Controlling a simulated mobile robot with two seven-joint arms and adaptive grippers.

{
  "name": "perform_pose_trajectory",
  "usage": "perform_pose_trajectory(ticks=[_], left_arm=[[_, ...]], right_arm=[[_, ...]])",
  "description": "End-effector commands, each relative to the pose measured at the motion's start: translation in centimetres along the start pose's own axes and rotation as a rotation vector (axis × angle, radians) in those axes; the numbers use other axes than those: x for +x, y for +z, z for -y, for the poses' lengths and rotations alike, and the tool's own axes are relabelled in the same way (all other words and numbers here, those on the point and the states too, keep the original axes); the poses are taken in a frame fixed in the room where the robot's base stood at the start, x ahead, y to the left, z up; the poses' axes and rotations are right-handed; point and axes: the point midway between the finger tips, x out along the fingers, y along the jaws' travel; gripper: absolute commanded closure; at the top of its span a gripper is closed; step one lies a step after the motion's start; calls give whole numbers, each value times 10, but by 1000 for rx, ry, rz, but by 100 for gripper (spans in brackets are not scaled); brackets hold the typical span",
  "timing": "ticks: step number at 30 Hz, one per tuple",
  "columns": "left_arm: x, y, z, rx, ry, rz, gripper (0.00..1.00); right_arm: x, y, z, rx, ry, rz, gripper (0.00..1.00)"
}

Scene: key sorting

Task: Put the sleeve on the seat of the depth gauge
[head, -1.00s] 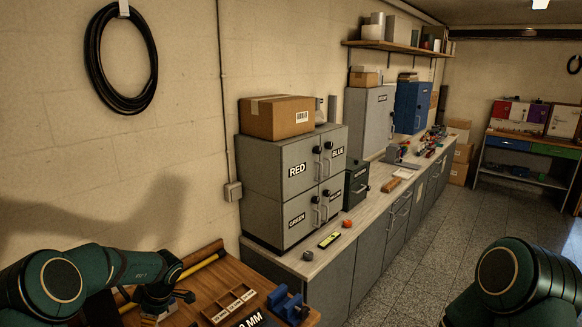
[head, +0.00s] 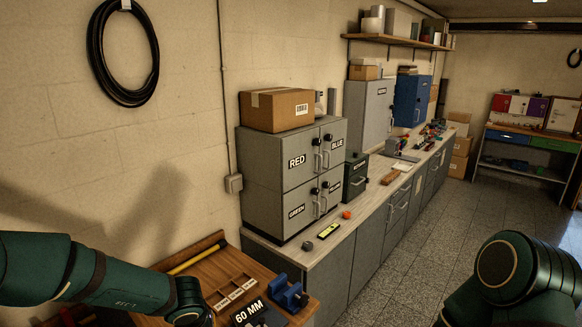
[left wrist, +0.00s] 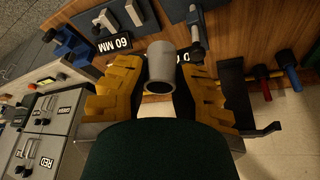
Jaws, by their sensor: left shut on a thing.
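In the left wrist view my left gripper (left wrist: 160,84) is shut on a grey hollow sleeve (left wrist: 161,62), held between its yellow pads with the round opening facing the camera. Beyond the sleeve, a dark board with grey metal fixtures lies on the wooden bench. A grey post-like fixture (left wrist: 195,32) stands just beyond the sleeve at upper right; I cannot tell for sure whether it is the depth gauge, and its seat is not clear. A second sign is partly hidden behind the sleeve. In the head view my left gripper is out of sight below the wrist. My right gripper is not in view.
A "60 MM" sign (head: 249,313) lies on the bench by a blue vise (head: 288,293) and a wooden compartment tray (head: 235,290). Grey labelled cabinets (head: 290,180) stand behind on the counter. Red and blue handled tools (left wrist: 275,80) are at right in the wrist view.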

Motion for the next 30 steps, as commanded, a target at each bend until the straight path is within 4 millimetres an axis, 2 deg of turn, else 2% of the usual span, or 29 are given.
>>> perform_pose_trajectory(ticks=[8, 17, 24, 30], left_arm=[[-25, 42, -23, 281, 104, -13, 100], [9, 52, -22, 267, 99, -12, 100], [47, 67, -22, 266, 99, -12, 100], [66, 75, -21, 265, 99, -12, 100]], right_arm=[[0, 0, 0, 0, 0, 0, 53], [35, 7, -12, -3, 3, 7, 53], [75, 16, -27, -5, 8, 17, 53], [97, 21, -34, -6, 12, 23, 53]])
